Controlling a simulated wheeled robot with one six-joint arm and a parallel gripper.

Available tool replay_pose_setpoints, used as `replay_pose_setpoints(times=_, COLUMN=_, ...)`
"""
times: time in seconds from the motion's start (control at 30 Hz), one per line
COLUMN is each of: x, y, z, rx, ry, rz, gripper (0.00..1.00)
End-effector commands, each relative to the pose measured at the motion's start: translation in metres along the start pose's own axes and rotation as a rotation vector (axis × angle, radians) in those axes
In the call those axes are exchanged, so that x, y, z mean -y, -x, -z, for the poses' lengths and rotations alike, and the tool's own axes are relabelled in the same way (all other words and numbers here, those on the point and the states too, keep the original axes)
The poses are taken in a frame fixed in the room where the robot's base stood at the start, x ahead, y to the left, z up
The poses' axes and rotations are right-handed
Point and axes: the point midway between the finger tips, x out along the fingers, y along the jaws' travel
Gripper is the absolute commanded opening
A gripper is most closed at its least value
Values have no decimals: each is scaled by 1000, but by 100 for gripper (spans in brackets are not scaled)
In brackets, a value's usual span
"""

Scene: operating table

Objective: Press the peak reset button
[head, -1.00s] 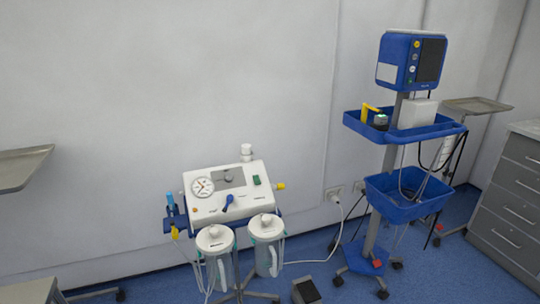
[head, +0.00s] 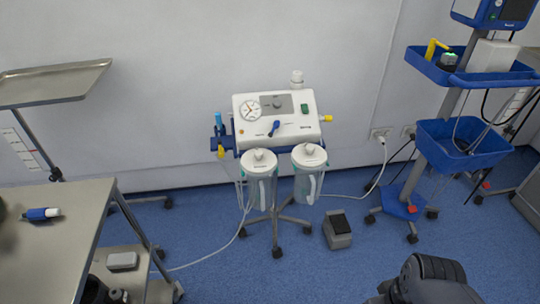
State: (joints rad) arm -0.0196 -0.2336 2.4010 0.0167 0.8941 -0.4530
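No button marked as peak reset can be made out in the head view. A white suction unit (head: 290,130) stands by the wall on a wheeled stand. Its front has a round dial gauge (head: 249,108), a grey panel with a knob (head: 278,103), a blue lever (head: 273,128) and a green switch (head: 305,109). The labels are too small to read. My gripper is not in view; only a dark rounded part, likely of my arm, shows at the bottom right, well apart from the unit.
Two lidded canisters (head: 260,182) hang below the unit. A grey foot pedal (head: 338,230) sits on the floor. A steel table (head: 60,255) at left holds a blue and white handheld item (head: 41,214). A blue wheeled stand (head: 448,160) is at right.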

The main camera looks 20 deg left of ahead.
Motion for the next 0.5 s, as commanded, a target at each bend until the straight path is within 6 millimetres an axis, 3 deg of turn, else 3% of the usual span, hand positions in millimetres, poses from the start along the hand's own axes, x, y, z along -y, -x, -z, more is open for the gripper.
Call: replay_pose_setpoints(times=0.5, x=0, y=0, z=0, rx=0, ry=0, rz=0, gripper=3)
